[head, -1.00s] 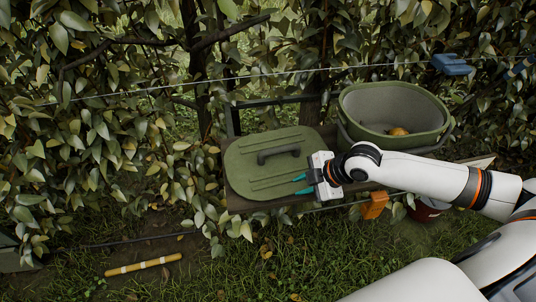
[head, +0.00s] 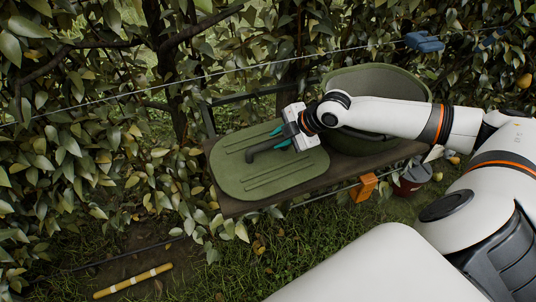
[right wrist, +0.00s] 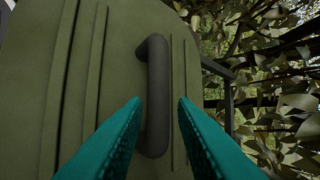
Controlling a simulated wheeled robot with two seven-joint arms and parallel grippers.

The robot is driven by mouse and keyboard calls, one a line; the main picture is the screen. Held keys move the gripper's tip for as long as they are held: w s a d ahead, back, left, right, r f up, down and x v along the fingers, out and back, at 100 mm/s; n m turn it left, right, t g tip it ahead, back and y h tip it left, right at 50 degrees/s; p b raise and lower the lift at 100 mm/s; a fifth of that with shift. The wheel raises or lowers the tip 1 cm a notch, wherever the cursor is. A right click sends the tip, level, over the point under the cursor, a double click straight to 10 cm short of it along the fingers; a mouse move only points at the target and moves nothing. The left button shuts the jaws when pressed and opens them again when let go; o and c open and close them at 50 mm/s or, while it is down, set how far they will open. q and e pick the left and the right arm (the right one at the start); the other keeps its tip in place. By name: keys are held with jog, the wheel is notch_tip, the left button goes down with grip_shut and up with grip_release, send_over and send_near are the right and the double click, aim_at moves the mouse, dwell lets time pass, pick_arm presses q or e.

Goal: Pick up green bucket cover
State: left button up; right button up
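The green bucket cover (head: 262,181) lies flat on a wooden bench, with ridges and a dark handle (head: 265,148) on top. The handle also shows in the right wrist view (right wrist: 155,95), upright in the picture. My right gripper (head: 279,139) is at the right end of the handle. Its teal fingers (right wrist: 160,110) are apart, one on each side of the handle's near end, with gaps showing between fingers and handle. The green bucket (head: 345,82) stands on the bench right of the cover, partly hidden behind my right arm. My left gripper is not in view.
The wooden bench (head: 310,187) runs along a leafy hedge with a taut wire. A blue thing (head: 424,42) sits on the wire. A yellow stick (head: 133,281) lies on the ground.

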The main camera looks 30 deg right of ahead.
aim_at(271, 143)
jog(key=x, duration=0.5)
jog(key=shift+a+f, duration=0.15)
jog(key=shift+a, duration=0.05)
grip_shut()
